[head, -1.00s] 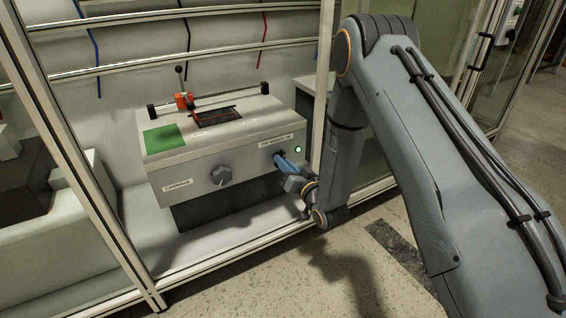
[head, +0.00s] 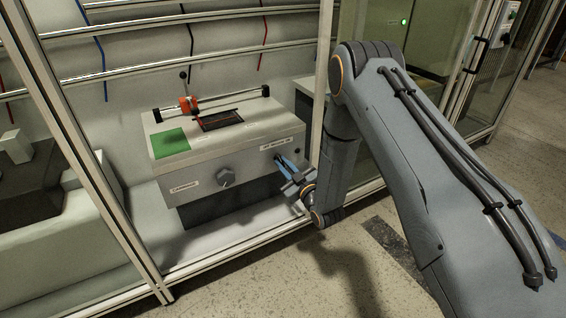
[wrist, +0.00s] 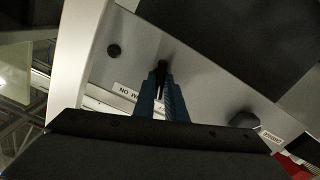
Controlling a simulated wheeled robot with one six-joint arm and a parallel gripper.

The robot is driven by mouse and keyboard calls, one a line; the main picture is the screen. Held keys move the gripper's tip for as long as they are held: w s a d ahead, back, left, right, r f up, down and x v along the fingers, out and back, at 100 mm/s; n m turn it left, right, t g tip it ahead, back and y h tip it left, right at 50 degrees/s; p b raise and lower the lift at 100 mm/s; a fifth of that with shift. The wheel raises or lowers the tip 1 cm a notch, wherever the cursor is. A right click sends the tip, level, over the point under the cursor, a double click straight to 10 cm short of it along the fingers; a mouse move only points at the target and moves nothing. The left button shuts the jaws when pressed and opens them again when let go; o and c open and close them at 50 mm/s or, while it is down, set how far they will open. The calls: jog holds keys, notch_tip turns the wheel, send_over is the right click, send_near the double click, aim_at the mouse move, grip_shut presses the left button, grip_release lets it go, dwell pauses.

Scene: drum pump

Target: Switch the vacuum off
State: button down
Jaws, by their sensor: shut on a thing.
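The grey machine box (head: 250,160) stands inside the framed enclosure in the head view. A small dark switch lever (wrist: 161,68) stands out from its front panel, beside a partly readable label (wrist: 126,92). My gripper (head: 280,160) has its blue fingers shut on this lever, one on each side; they also show in the wrist view (wrist: 163,85). The fingers hide part of the lever. A round indicator (wrist: 114,50) on the same panel looks dark. No green light shows there in the head view.
A round knob (head: 226,177) is on the panel left of the switch. A frame post (head: 322,90) stands close to my arm. Another cabinet has a green light (head: 404,22).

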jog(key=shift+n+p, duration=0.4)
jog(key=shift+n, duration=0.5)
jog(key=c, duration=1.8)
grip_release()
jog(key=shift+s, duration=0.1)
jog(key=p+v, duration=0.2)
jog(key=v, duration=0.5)
jog(key=shift+s+d, duration=0.25)
jog(key=shift+s, duration=0.05)
